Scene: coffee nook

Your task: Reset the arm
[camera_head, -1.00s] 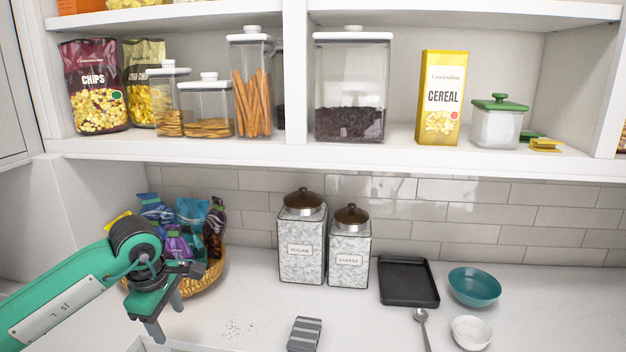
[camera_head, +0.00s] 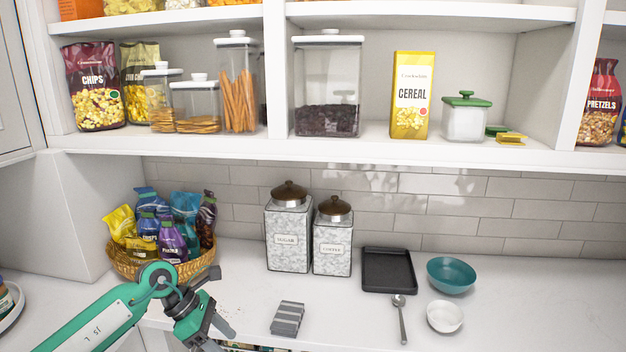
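My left arm comes in from the lower left. Its green and black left gripper (camera_head: 212,330) hangs low at the front edge of the counter, right of and in front of the snack basket. It points downward and its fingertips are partly cut off by the lower picture edge, so its opening is unclear. I see nothing held in the part that shows. My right gripper is not in view.
A wicker basket (camera_head: 130,266) of snack bags stands behind my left arm. A grey striped item (camera_head: 287,318), sugar (camera_head: 288,235) and coffee (camera_head: 332,243) canisters, a black tray (camera_head: 388,270), a spoon (camera_head: 401,318), a teal bowl (camera_head: 450,275) and a white bowl (camera_head: 444,316) stand on the counter.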

